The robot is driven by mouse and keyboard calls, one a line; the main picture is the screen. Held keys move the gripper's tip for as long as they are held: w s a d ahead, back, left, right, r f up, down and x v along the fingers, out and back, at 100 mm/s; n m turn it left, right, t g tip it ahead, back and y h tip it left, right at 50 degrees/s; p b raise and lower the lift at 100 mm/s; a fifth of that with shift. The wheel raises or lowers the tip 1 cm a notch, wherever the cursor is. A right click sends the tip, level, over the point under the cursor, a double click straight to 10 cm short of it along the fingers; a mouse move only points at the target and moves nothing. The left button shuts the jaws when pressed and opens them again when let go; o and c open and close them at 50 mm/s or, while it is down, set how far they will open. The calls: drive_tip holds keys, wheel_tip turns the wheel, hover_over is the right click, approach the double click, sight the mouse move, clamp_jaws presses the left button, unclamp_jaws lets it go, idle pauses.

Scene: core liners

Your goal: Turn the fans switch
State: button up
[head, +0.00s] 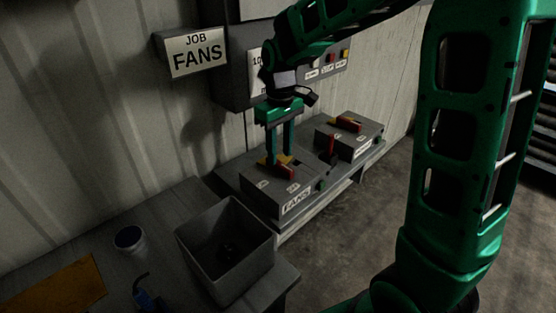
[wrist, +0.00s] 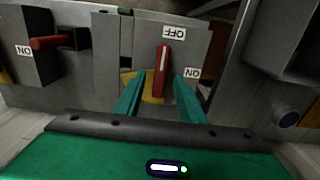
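The fans switch box (head: 262,197) is a grey box on the bench with a FANS label on its front. Its red handle (head: 285,172) sits over a yellow plate. In the wrist view the red handle (wrist: 163,72) points toward the OFF label (wrist: 174,32), with the ON label (wrist: 192,73) off to its right. My gripper (head: 280,163) is above the box with its fingers pointing down. In the wrist view my gripper (wrist: 159,78) is open, one finger on each side of the handle, with gaps showing. How deep the fingertips reach is unclear.
A second grey box (head: 365,145) with a red handle stands behind right. Another red lever (head: 331,146) stands between the boxes. A JOB FANS sign (head: 197,50) hangs on the wall. An open grey bin (head: 200,232) and a cup (head: 130,238) are in front left.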

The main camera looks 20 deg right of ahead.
sight(280, 163)
drive_tip(key=shift+f, duration=1.75)
clamp_jaws()
